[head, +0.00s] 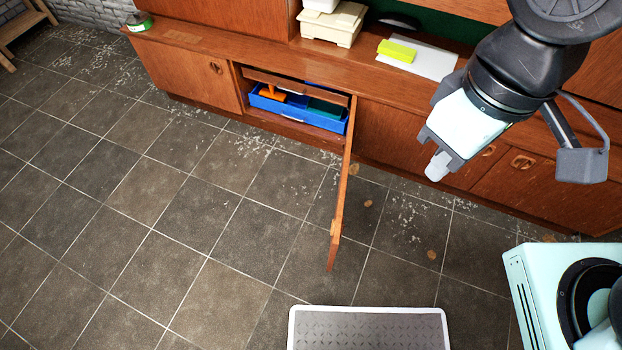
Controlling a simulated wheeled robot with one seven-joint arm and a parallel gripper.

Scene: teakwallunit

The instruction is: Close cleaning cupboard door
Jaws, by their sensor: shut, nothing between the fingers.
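The cleaning cupboard (297,128) is a low compartment in a teak wall unit, and a blue crate (300,113) with an orange item and a teal item stands inside. Its door (342,205) is wide open, hinged at the compartment's right side and standing straight out over the floor, seen nearly edge-on. A small handle piece shows near the door's free end. My gripper (437,167) hangs to the right of the door, apart from it, pointing down. It is shut and empty, in front of the closed cupboards further right.
A counter (240,50) holds a cream box (333,24), a white sheet (418,60) and a yellow block (396,50). A metal-topped platform (369,328) is at bottom centre. Pale crumbs and brown discs dot the floor. The tiles left of the door are clear of large objects.

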